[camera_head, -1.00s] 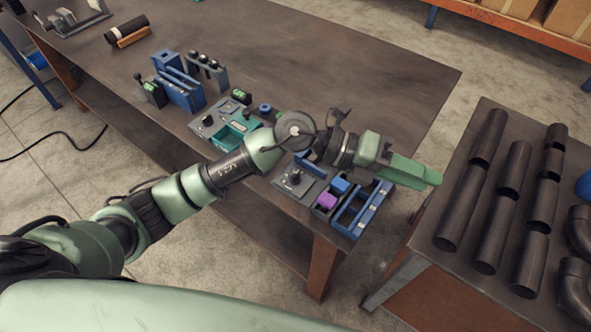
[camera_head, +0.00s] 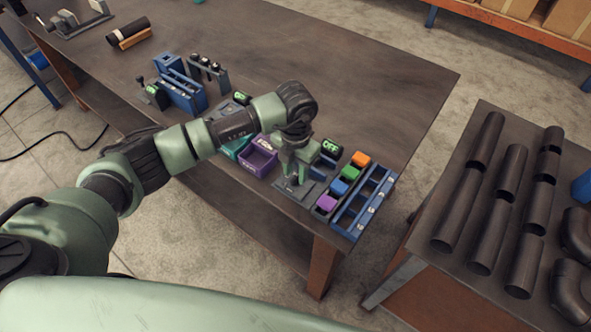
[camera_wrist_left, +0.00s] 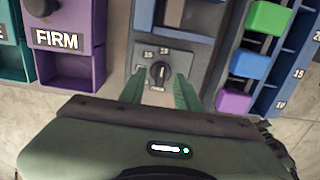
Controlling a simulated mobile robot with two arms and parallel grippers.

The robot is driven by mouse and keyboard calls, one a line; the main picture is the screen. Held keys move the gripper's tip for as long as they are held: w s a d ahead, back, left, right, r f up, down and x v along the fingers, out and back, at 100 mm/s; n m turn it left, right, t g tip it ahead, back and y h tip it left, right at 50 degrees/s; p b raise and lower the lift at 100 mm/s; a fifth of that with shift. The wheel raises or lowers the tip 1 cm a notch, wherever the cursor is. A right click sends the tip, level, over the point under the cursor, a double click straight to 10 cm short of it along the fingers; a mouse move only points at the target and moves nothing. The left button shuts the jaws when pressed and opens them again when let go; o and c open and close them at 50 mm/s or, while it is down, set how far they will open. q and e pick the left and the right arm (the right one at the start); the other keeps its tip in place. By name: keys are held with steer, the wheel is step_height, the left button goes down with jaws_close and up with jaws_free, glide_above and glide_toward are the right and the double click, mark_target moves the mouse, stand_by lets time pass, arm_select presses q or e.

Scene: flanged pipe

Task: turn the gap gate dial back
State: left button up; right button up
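The gap gate dial (camera_wrist_left: 159,73) is a dark round knob with a light pointer, set in a grey panel (camera_wrist_left: 176,60) with small numbers around it. The pointer stands roughly upright in the left wrist view. My left gripper (camera_wrist_left: 159,91) is open, with its two green fingers apart on either side below the dial; I cannot tell whether they touch it. In the head view my left gripper (camera_head: 293,180) points down over the grey panel, and the arm hides the dial. My right gripper is not in view.
A purple FIRM bin (camera_head: 258,157) stands left of the panel. A green OFF display (camera_head: 331,147) stands behind it. Coloured blocks, such as the orange one (camera_head: 361,159), and a blue rack (camera_head: 371,207) are close on the right. Dark pipes (camera_head: 487,235) lie on another table.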

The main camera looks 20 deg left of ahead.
arm_select(q)
steer(key=shift+f, duration=0.65)
jaws_close()
steer(key=shift+n, duration=0.4)
steer(key=n+b, duration=0.1)
steer(key=n, duration=0.2)
steer(key=shift+b, duration=0.3)
steer(key=n+b, duration=0.1)
steer(key=n, duration=0.5)
steer(key=shift+w+r, duration=0.1)
